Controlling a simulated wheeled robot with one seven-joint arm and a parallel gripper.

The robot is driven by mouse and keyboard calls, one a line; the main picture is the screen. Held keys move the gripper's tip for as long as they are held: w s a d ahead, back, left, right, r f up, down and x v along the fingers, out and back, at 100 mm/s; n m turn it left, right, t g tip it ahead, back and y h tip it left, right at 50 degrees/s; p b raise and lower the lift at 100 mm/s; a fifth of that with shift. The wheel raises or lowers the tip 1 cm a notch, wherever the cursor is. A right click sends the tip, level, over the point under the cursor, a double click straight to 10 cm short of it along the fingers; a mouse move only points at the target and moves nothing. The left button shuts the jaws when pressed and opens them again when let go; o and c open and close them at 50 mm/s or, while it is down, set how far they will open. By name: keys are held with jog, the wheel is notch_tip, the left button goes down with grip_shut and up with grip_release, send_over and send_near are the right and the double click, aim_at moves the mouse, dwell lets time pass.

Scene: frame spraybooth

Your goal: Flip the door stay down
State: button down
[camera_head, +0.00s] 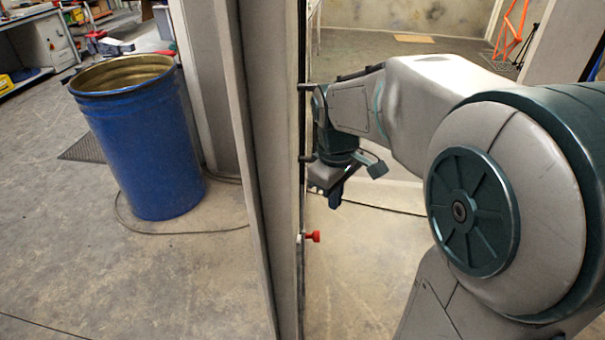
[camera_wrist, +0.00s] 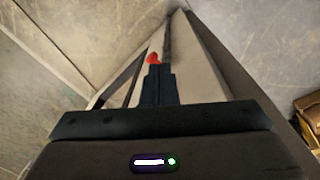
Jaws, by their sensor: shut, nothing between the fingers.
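The door stay shows as a small red knob (camera_head: 313,236) low on the edge of the grey door (camera_head: 262,130) in the head view. The red tip (camera_wrist: 153,58) also shows in the wrist view, just beyond my fingertips. My gripper (camera_head: 334,200) points down beside the door and above the red knob, with a visible gap between them in the head view. In the wrist view my gripper (camera_wrist: 158,68) has its dark fingers together and empty. They hide the part of the stay below the red tip. I cannot tell whether they touch it.
A blue drum (camera_head: 140,145) stands left of the door, with a cable on the floor around it. A dark handle (camera_head: 303,120) stands out from the door edge by my wrist. An orange frame (camera_head: 512,30) stands at the back right. The floor right of the door looks clear.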

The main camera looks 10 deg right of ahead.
aim_at(319, 236)
jog(key=w+f+n+g+y, duration=0.1)
jog(key=w+f+n, duration=0.1)
jog(key=w, duration=0.3)
jog(key=w+d+f+n+y, duration=0.1)
jog(key=w+f+n, duration=0.1)
jog(key=w+n, duration=0.2)
jog(key=shift+w+d+f+n+g, duration=0.3)
jog(key=shift+w+g, duration=0.1)
jog(key=shift+w, duration=0.4)
jog(key=shift+f, duration=0.1)
jog(key=f, duration=0.4)
jog(key=s+a+f, duration=0.1)
jog(key=f, duration=0.4)
jog(key=a+f+p, duration=0.1)
jog(key=f, duration=0.3)
jog(key=shift+s+f, duration=0.2)
jog(key=shift+s, duration=0.2)
jog(key=shift+f, duration=0.1)
jog(key=shift+f, duration=0.1)
notch_tip(319, 236, down, 5)
jog(key=b, duration=0.3)
jog(key=shift+r, duration=0.2)
jog(key=shift+s, duration=0.15)
